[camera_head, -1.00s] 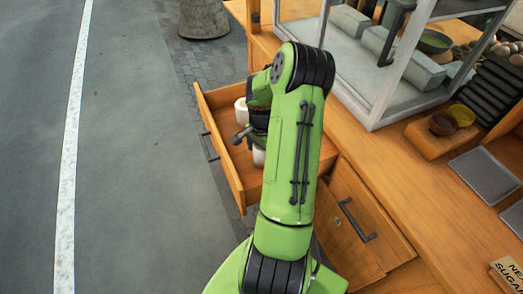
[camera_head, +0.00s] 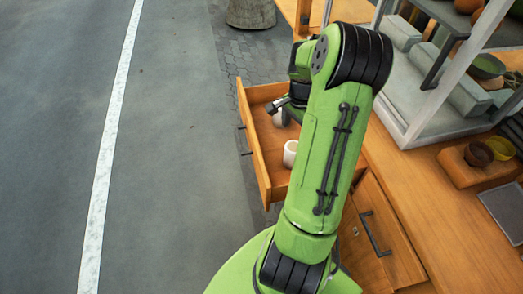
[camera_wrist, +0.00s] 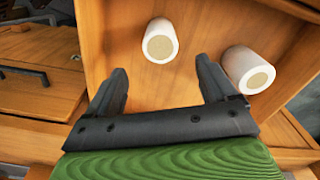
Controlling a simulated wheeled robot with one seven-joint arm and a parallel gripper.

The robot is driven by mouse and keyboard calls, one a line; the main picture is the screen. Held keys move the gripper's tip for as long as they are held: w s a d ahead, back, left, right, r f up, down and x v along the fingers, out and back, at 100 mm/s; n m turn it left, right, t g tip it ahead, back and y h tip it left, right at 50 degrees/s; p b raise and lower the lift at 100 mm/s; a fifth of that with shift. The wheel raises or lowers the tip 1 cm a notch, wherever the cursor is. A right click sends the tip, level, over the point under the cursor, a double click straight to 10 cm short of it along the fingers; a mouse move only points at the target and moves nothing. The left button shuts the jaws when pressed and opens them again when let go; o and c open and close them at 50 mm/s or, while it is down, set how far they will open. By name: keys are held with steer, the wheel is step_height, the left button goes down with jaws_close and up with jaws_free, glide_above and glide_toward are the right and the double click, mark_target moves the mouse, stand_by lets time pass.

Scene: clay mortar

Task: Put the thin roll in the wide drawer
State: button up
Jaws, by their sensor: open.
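An open wooden drawer (camera_head: 262,160) holds two short white rolls with tan ends. In the head view one roll (camera_head: 290,152) is nearer and the other (camera_head: 281,117) is farther, partly covered by my gripper. In the wrist view one roll (camera_wrist: 160,40) lies ahead of the gap between my fingers, and the other (camera_wrist: 247,69) is beside the right finger near the drawer wall. I cannot tell which is the thin one. My gripper (camera_wrist: 162,85) is open and empty over the drawer. In the head view my arm hides most of it.
A second drawer front with a dark handle (camera_head: 375,235) is below the counter, nearer to me. On the counter stand a glass-sided case (camera_head: 420,125) and a wooden block with small bowls (camera_head: 478,155). Open pavement lies left of the drawer.

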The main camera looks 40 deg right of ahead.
steer(key=w+a+r+n+t+h, duration=0.2)
steer(key=a+r+n, duration=0.7)
steer(key=a+r, duration=0.55)
steer(key=s+a+r+n+t+y, duration=0.1)
steer(key=s+a+n, duration=0.4)
steer(key=a, duration=0.3)
steer(key=s+a+r+n+t+y, duration=0.1)
steer(key=s+a+r+n+t, duration=0.1)
steer(key=s+a+n, duration=0.3)
steer(key=s+a, duration=0.1)
steer(key=a, duration=0.2)
steer(key=shift+n+t, duration=0.3)
steer(key=shift+a, duration=0.1)
